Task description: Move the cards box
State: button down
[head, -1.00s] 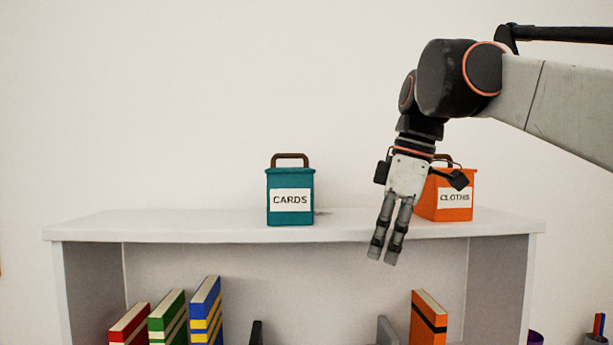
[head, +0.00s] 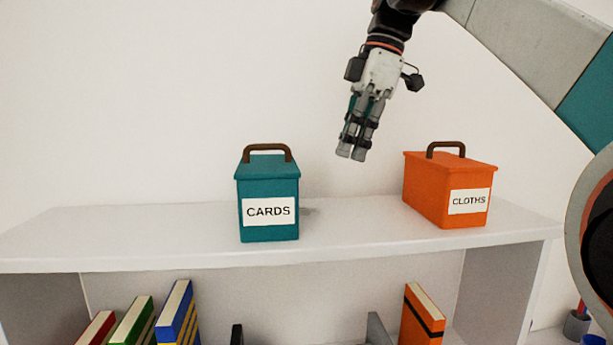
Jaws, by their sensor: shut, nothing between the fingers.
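The cards box (head: 268,200) is teal with a white CARDS label and a brown handle on its lid. It stands upright on the white shelf top (head: 350,235), left of the middle. My gripper (head: 351,155) is shut and empty, pointing down. In the picture it is above and to the right of the cards box, apart from it, and left of the orange cloths box (head: 425,190). The cloths box has a white CLOTHS label and a brown handle.
Bare shelf top lies between the two boxes and left of the cards box (head: 120,235). Below, the shelf holds red, green and blue books (head: 172,318) at left and an orange book (head: 420,315) at right. A pencil cup (head: 576,325) shows at lower right.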

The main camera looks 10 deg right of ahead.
jog(key=x, duration=0.9)
jog(key=shift+w+a+f, duration=0.1)
jog(key=shift+w, duration=0.15)
jog(key=a+p, duration=0.1)
jog(key=a, duration=0.2)
jog(key=shift+w+a+f, duration=0.1)
jog(key=shift+a, duration=0.4)
jog(key=shift+a, duration=0.1)
